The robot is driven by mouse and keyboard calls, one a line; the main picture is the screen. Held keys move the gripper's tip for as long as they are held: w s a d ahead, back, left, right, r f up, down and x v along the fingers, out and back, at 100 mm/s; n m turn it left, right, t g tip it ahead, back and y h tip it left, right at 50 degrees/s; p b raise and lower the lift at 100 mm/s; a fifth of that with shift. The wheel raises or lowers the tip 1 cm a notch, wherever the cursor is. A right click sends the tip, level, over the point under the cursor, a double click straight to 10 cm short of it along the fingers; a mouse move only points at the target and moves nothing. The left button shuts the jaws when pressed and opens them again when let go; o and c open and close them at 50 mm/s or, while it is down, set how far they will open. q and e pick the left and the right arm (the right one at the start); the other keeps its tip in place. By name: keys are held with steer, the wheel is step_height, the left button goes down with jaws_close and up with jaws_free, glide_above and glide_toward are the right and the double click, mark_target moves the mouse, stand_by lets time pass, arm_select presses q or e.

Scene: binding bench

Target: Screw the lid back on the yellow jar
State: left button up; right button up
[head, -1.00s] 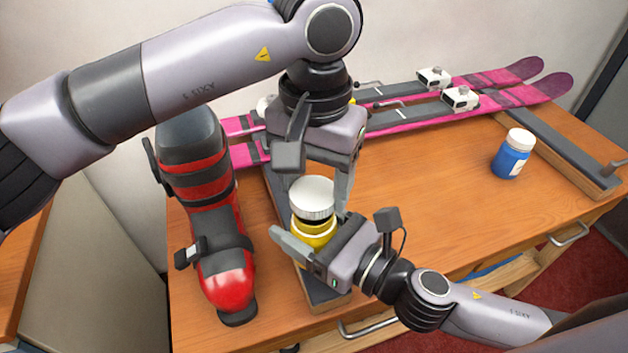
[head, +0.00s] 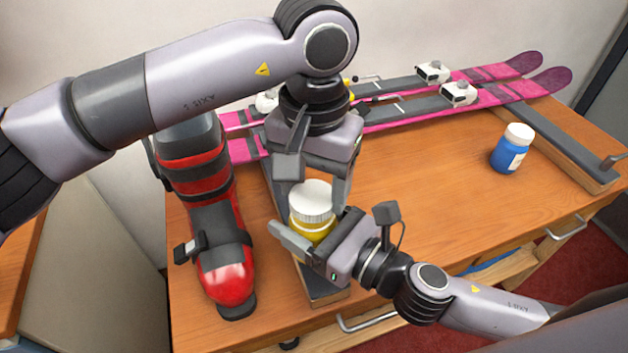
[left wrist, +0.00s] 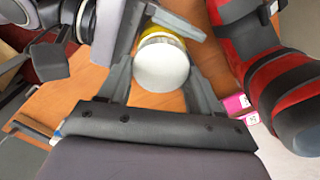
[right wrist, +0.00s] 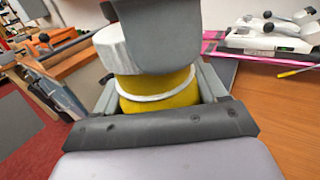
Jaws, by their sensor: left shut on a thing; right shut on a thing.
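The yellow jar (head: 313,229) stands upright at the near left of the bench, with my right gripper (head: 322,236) shut around its body. The white lid (head: 312,200) is at the jar's mouth, in line with it, and my left gripper (head: 318,187) is shut on it from above. The left wrist view shows the lid (left wrist: 162,66) between the fingers, covering most of the jar (left wrist: 165,31). In the right wrist view the lid (right wrist: 112,48) is partly hidden by a grey finger above the yellow body (right wrist: 160,96). Whether the threads have caught cannot be told.
A red and black ski boot (head: 222,265) stands close to the left of the jar. Pink skis (head: 500,97) lie along the back. A blue jar with a white lid (head: 510,155) stands at the right. The bench middle (head: 420,170) is clear.

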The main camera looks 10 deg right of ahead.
arm_select(q)
steer(key=shift+f, duration=0.5)
arm_select(e)
jaws_close()
arm_select(q)
steer(key=m, duration=0.6)
steer(key=shift+s+d+m, duration=0.1)
steer(key=shift+m, duration=0.2)
steer(key=o, duration=1)
steer(key=shift+r, duration=0.1)
step_height(320, 180, up, 4)
steer(key=shift+r, duration=0.15)
